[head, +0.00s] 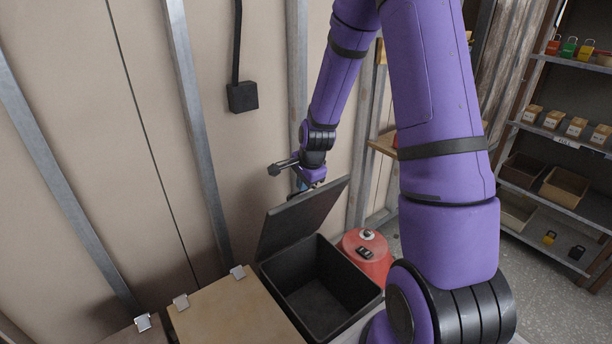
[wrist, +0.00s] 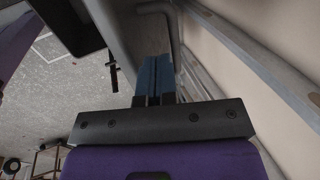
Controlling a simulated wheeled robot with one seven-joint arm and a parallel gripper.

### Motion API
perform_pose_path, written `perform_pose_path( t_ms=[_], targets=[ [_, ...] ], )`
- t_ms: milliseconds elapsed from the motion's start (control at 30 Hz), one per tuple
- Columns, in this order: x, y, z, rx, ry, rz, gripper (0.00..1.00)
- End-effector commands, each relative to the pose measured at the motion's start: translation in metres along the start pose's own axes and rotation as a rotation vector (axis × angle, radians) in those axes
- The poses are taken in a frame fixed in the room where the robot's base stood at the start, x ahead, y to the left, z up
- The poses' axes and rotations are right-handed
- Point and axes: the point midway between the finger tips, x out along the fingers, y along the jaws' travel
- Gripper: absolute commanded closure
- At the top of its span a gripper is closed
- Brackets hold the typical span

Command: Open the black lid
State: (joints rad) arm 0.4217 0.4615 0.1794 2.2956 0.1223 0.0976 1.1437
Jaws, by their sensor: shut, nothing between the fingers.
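The black lid (head: 300,218) is raised and tilted up from the black bin (head: 328,312) in the head view, leaving the bin's inside open to sight. My gripper (head: 303,185) is at the lid's upper edge, on the wall side, with its tips partly hidden by the lid. In the wrist view the blue fingers (wrist: 153,78) are shut together with nothing between them. A dark edge (wrist: 65,22), probably the lid, shows at the upper left of the wrist view. I cannot tell whether the fingers touch the lid.
A wooden-topped box (head: 235,315) with metal clips stands left of the bin. A red round container (head: 372,262) stands to its right. The panelled wall (head: 265,130) with metal struts is close behind my gripper. A shelf unit (head: 565,145) with small goods stands at the right.

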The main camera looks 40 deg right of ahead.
Motion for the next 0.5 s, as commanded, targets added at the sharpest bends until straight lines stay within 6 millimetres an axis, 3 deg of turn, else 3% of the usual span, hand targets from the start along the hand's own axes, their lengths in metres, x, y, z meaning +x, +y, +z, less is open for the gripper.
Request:
perform_pose_path(
  t_ms=[200,500],
  targets=[
    [0.027,0.001,0.000,0.001,0.000,0.002,1.00],
    [0.039,0.000,0.000,0.000,0.000,0.000,1.00]
  ],
)
